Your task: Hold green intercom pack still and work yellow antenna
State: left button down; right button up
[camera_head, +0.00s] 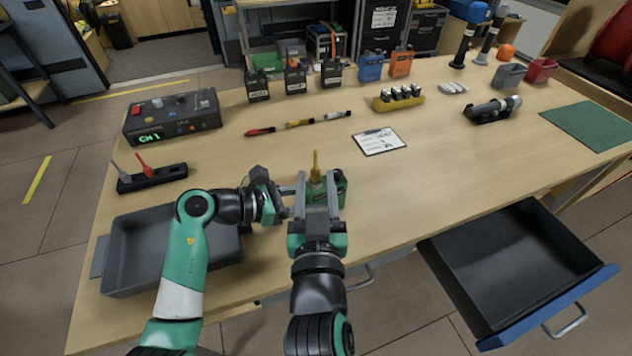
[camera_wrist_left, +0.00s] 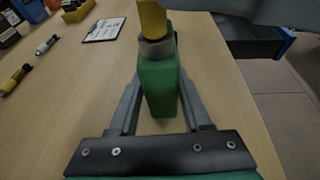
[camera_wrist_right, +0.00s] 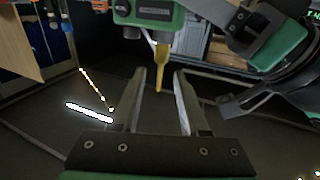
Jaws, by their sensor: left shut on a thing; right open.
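The green intercom pack (camera_head: 316,188) is upright near the front middle of the table, with the yellow antenna (camera_head: 315,163) standing on its top. My left gripper (camera_head: 296,203) is shut on the pack from the left; its fingers flank the green body in the left wrist view (camera_wrist_left: 158,85). My right gripper (camera_head: 317,180) is open at the antenna. In the right wrist view, the antenna (camera_wrist_right: 160,70) hangs between the fingertips with space on both sides, and the pack (camera_wrist_right: 150,13) is at the top. The pack's lower part is hidden in the head view.
A grey tray (camera_head: 110,235) is at the left front, below a dark holder (camera_head: 150,178) and a control box (camera_head: 172,117). A clipboard (camera_head: 379,141) lies behind the pack. Several packs stand along the back. An open drawer (camera_head: 515,262) juts out at right. Table right of the pack is clear.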

aim_at(316, 164)
jog(key=shift+w+a, duration=0.15)
jog(key=shift+w, duration=1.75)
jog(key=shift+w+a, duration=0.15)
jog(key=shift+w, duration=1.7)
grip_shut()
jog(key=shift+f, duration=0.1)
